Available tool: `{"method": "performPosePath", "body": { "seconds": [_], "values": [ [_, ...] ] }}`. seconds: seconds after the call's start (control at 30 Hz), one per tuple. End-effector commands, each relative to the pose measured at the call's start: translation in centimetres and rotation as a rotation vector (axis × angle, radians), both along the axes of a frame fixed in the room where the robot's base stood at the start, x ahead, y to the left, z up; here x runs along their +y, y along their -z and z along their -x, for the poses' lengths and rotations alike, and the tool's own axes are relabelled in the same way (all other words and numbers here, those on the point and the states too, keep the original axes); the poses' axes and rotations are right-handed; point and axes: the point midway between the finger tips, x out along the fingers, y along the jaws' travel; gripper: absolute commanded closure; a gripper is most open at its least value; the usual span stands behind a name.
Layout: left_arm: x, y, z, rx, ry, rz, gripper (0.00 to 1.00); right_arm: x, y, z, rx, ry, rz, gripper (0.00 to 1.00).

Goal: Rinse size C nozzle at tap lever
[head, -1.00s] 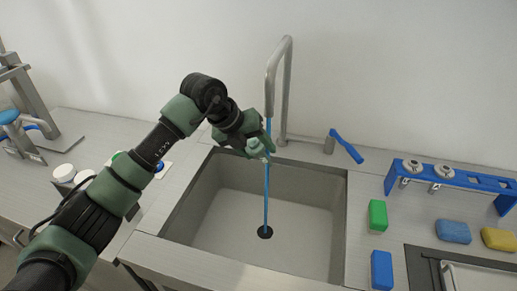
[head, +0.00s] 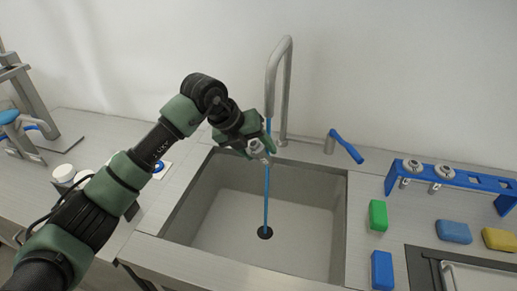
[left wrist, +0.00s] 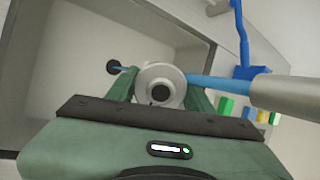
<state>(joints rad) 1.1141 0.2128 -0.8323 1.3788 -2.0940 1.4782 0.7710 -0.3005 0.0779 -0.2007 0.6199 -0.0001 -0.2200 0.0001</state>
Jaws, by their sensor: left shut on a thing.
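My left gripper (head: 262,147) is shut on a grey metal nozzle (head: 257,148) over the sink, right beside the tap's spout. In the left wrist view the nozzle (left wrist: 160,86) sits between the fingers as a round collar with a dark hole. A blue water stream (head: 267,195) runs from the tap (head: 271,85) past the nozzle. The wrist view shows the stream (left wrist: 212,84) reaching the nozzle. The blue tap lever (head: 346,146) stands to the right of the tap. The nozzle's size mark cannot be read. My right gripper is out of view.
The sink basin (head: 215,215) is empty apart from the stream falling at its drain (head: 265,233). A blue rack (head: 460,179) with two nozzles stands right. Green (head: 378,215), blue (head: 453,231) and yellow (head: 499,239) blocks lie on the counter.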

Motion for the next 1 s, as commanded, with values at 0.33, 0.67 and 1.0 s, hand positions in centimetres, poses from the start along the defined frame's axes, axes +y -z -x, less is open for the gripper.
{"method": "performPosePath", "body": {
  "seconds": [0.33, 0.67, 1.0],
  "values": [
    [1.9, 0.0, 0.5, -0.001, -0.002, 0.001, 1.0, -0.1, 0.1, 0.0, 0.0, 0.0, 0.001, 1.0],
    [4.4, 0.0, 1.4, -0.002, -0.002, 0.002, 1.0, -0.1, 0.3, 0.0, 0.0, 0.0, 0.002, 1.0],
    [6.9, 0.0, 2.3, -0.001, -0.001, 0.002, 1.0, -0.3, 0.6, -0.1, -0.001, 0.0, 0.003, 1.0]
  ]
}}
